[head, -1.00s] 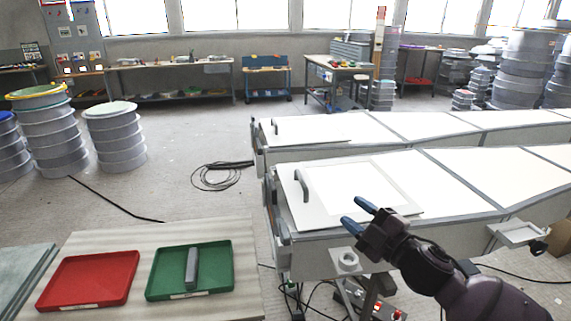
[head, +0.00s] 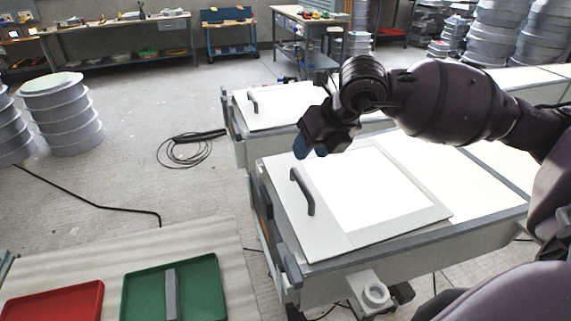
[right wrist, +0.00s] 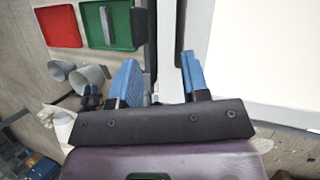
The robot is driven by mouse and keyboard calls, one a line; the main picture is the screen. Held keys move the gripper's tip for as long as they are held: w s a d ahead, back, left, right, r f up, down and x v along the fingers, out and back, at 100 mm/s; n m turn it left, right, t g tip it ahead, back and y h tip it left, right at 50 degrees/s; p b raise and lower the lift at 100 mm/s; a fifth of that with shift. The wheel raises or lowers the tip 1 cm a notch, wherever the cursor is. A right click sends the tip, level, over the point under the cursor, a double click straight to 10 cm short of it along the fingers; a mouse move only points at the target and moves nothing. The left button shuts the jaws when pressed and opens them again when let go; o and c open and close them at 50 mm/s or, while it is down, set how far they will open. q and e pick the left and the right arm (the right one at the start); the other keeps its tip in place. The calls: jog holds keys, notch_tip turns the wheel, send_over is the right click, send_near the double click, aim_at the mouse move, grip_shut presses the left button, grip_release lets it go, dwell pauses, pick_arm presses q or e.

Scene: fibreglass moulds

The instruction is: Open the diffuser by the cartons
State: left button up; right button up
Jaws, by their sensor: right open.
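The near diffuser is a white framed panel (head: 330,222) with a dark grey bar handle (head: 303,191) at its left end. It lies flat on the end of the near light table (head: 340,272). A second white diffuser panel (head: 285,112) with a similar handle (head: 253,101) lies on the far table. My right gripper (head: 311,152) hangs above the near panel's far-left part, just beyond the handle and apart from it. In the right wrist view its blue fingers (right wrist: 158,80) are spread with nothing between them. No cartons show clearly now.
A red tray (head: 55,303) and a green tray (head: 205,285) holding a grey bar (head: 171,292) sit on a bench at lower left. A coiled black cable (head: 185,150) lies on the floor. The floor left of the tables is mostly clear.

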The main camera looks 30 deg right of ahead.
aim_at(301, 180)
jog(key=shift+m+g+h, duration=0.3)
jog(key=shift+m+h, duration=0.3)
jog(key=shift+m, duration=0.3)
jog(key=x, duration=0.3)
jog(key=d+x, duration=0.1)
jog(key=x, duration=0.3)
jog(key=s+b+x, duration=0.1)
jog(key=x, duration=0.2)
jog(key=shift+w+d+f, duration=0.1)
jog(key=shift+d+f, duration=0.1)
jog(key=shift+f, duration=0.3)
grip_shut()
